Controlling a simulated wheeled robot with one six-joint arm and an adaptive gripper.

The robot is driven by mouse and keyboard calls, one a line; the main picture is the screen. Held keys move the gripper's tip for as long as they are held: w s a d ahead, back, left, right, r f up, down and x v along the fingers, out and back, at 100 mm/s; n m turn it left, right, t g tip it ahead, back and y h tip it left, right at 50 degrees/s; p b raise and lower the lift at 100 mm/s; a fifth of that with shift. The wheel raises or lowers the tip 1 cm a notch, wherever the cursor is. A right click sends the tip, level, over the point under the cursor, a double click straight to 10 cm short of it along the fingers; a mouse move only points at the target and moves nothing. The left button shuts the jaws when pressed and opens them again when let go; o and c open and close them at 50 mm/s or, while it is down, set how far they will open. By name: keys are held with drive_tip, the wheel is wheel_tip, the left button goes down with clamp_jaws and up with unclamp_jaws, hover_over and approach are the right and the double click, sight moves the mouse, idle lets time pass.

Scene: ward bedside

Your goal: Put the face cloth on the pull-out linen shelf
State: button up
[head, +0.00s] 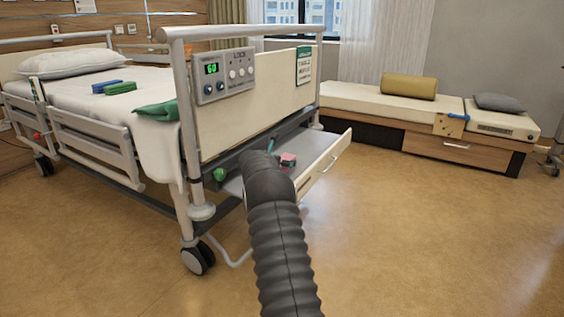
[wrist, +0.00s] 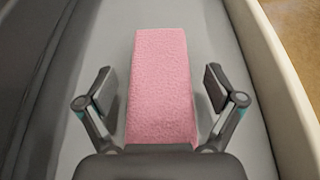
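The pink face cloth (wrist: 161,70) is a folded, fuzzy strip lying flat on the grey surface of the pull-out linen shelf (wrist: 245,110). My gripper (wrist: 157,90) is open, with one finger on each side of the cloth and a visible gap to it on both sides. In the head view the shelf (head: 326,168) is pulled out from under the foot end of the bed. A small part of the pink cloth (head: 289,158) shows there beyond my arm, which hides most of my gripper.
The bed (head: 80,90) carries a blue folded item (head: 106,86), a green one (head: 120,88) and a green cloth (head: 158,111). A control panel (head: 222,75) hangs on the footboard. A low bench (head: 385,104) stands at the back right. The floor (head: 430,220) right of the shelf is clear.

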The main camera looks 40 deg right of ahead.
drive_tip(key=shift+r, duration=0.2)
drive_tip(key=v, duration=1.2)
drive_tip(key=s+a+r+m+y, duration=0.2)
drive_tip(key=s+a+r+m, duration=0.35)
drive_tip(key=s+a, duration=0.45)
drive_tip(key=s+a+r+m+y, duration=0.3)
drive_tip(key=s+a+r+m, duration=0.25)
drive_tip(key=s+a, duration=0.4)
drive_tip(key=s+a+f+m+y, duration=0.3)
drive_tip(key=s+a+m, duration=0.2)
drive_tip(key=s+a, duration=0.5)
drive_tip(key=s+a+f+m+y, duration=0.3)
drive_tip(key=s+a+m, duration=0.3)
drive_tip(key=s+a, duration=0.4)
drive_tip(key=s+y, duration=0.1)
drive_tip(key=s, duration=0.5)
drive_tip(key=shift+s+f+m+y, duration=0.3)
drive_tip(key=shift+s+f, duration=0.05)
drive_tip(key=shift+r, duration=0.1)
